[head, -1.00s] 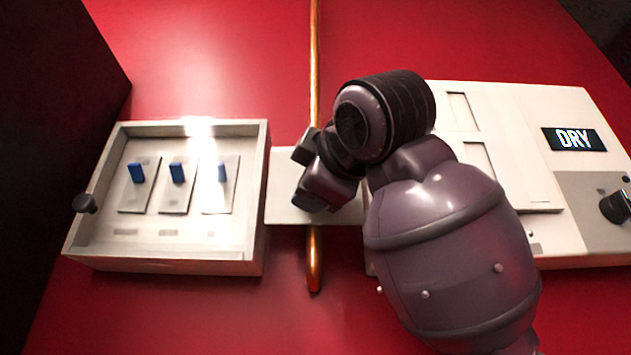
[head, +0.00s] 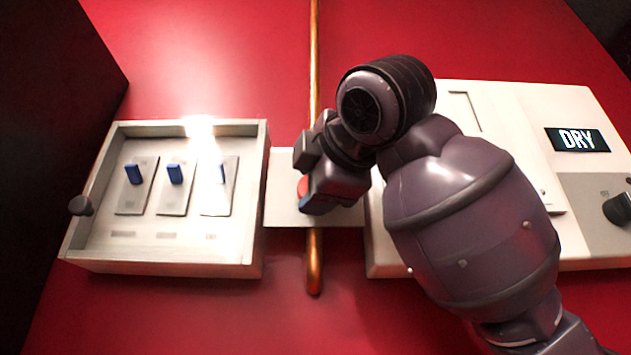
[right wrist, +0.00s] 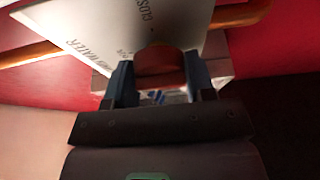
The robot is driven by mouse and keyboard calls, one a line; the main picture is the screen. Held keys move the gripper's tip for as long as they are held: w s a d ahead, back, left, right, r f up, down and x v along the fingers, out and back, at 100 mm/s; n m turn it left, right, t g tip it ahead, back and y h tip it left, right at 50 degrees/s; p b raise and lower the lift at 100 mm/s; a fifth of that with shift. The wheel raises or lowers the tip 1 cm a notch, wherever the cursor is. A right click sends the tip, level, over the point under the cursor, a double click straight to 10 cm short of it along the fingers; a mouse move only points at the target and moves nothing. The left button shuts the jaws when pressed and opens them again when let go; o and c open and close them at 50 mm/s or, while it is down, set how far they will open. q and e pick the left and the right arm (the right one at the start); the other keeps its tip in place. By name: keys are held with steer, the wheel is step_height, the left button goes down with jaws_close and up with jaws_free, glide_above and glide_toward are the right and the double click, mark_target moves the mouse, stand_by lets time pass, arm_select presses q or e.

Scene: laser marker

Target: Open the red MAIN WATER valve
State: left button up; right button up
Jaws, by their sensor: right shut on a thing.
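The red valve handle (right wrist: 160,66) shows between the two fingers of my right gripper (right wrist: 162,85) in the right wrist view. The gripper is shut on it. In the head view a small red edge of the handle (head: 304,187) shows beside my right gripper (head: 312,180), which covers most of it. The white label plate (head: 283,190) lies behind the valve on the copper pipe (head: 315,265). Its lettering, partly readable as "WATER" and "CLOS", shows in the right wrist view. My left gripper is out of view.
A white box (head: 85,245) with three blue switches stands left of the plate. A white panel (head: 510,100) with a "DRY" display (head: 577,140) and a black knob (head: 618,208) is on the right. A dark block (head: 50,100) bounds the far left.

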steer(key=o, duration=0.9)
arm_select(q)
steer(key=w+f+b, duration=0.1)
steer(key=b, duration=0.2)
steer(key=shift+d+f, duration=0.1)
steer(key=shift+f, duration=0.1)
arm_select(e)
steer(key=v, duration=1)
steer(key=shift+s+d, duration=0.15)
steer(key=shift+s, duration=0.2)
